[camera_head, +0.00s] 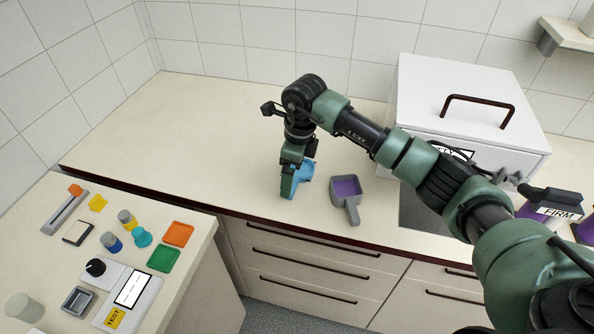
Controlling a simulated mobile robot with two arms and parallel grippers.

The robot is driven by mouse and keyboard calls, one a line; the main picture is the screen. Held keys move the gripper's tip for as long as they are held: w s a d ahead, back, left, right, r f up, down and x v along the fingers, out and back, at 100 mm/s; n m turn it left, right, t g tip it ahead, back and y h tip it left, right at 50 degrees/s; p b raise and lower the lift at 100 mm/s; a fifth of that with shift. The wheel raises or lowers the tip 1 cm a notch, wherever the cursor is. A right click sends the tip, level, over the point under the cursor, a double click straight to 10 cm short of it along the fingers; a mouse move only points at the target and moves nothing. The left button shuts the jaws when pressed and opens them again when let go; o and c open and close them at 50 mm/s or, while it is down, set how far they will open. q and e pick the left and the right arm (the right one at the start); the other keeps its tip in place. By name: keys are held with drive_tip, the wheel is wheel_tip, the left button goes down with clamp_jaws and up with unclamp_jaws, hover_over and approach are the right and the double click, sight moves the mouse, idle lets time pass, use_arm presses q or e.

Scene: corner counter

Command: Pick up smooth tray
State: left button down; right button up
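I cannot tell by sight which tray is the smooth one. An orange square tray (178,234) and a green square tray (163,259) lie flat on the left counter, and a small grey open tray (78,301) lies nearer its front. My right arm comes in from the right. Its gripper (288,192) points down at the back counter, beside a blue object (305,172) that it partly hides. I cannot tell whether its fingers are open or hold the blue object. My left gripper is not in view.
A grey scoop with purple contents (346,193) stands right of my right gripper. A white lidded box (465,105) fills the right back. Bottles, a dial device (96,268) and a display panel (134,288) crowd the left counter. The back counter's left part is clear.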

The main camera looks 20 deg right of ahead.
sight(296, 178)
drive_tip(key=f, duration=0.1)
drive_tip(key=f+p, duration=0.1)
drive_tip(key=f, duration=0.1)
drive_tip(key=shift+w+d, duration=0.1)
drive_tip(key=shift+w, duration=0.1)
drive_tip(key=shift+f, duration=0.55)
drive_tip(key=c, duration=1.8)
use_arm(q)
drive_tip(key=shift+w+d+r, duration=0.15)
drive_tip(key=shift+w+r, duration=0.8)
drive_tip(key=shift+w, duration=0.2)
